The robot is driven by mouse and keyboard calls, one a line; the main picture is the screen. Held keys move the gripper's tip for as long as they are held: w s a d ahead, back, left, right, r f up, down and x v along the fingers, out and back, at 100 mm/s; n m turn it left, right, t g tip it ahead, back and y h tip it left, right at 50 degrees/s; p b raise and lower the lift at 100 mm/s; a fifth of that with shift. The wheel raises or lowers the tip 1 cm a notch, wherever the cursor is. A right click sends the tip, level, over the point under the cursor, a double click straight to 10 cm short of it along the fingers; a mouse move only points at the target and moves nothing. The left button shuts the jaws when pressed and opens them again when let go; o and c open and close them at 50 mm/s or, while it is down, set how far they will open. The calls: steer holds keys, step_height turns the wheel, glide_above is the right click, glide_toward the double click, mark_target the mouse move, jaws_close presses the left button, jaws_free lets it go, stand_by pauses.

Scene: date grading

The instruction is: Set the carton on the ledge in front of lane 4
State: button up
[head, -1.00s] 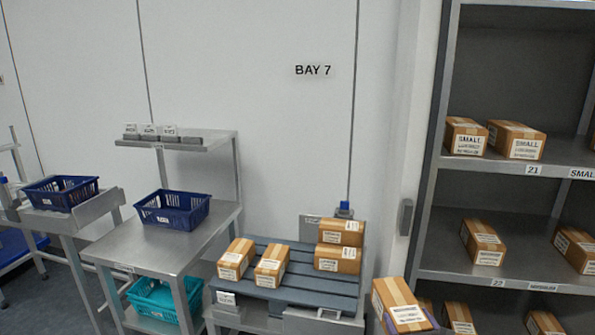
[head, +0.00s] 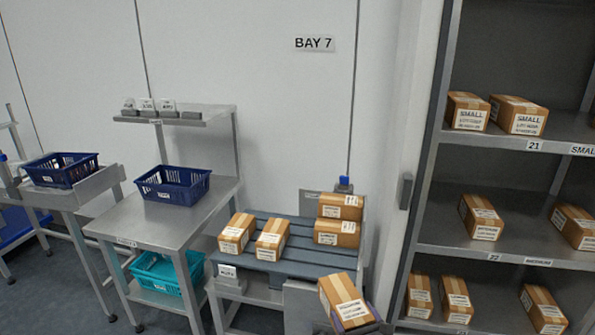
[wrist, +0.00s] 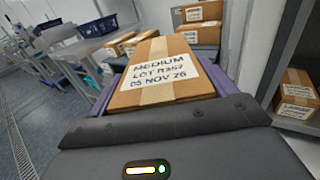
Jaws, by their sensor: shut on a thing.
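A brown carton (head: 342,300) with a white label is held by my gripper at the bottom of the head view, in front of the slatted stand. In the wrist view the carton (wrist: 165,82) fills the middle, and its label reads MEDIUM, LOT, 05 NOV 26. My gripper (wrist: 163,90) is shut on it, with purple pads showing along both sides. In the head view only a little purple of the gripper shows under the carton. I see no ledge or lane marked 4.
A shelf rack (head: 480,247) with cartons stands at right.

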steer(key=shift+r, duration=0.2)
stand_by(0.4)
steer(key=shift+r, duration=0.25)
steer(key=p, duration=0.1)
steer(key=r+p, duration=0.2)
steer(key=shift+s+r+m+t, duration=0.15)
steer(key=shift+s+m+t, duration=0.1)
steer(key=shift+m+t, duration=0.05)
steer(key=s+r+m+h+p, duration=0.2)
steer(key=s+r+h+p, duration=0.2)
steer(key=r+p, duration=0.5)
steer(key=h+p, duration=0.1)
steer(key=p, duration=0.3)
steer(key=shift+r+m+p, duration=0.25)
steer(key=shift+m+p, duration=0.05)
steer(key=shift+m, duration=0.1)
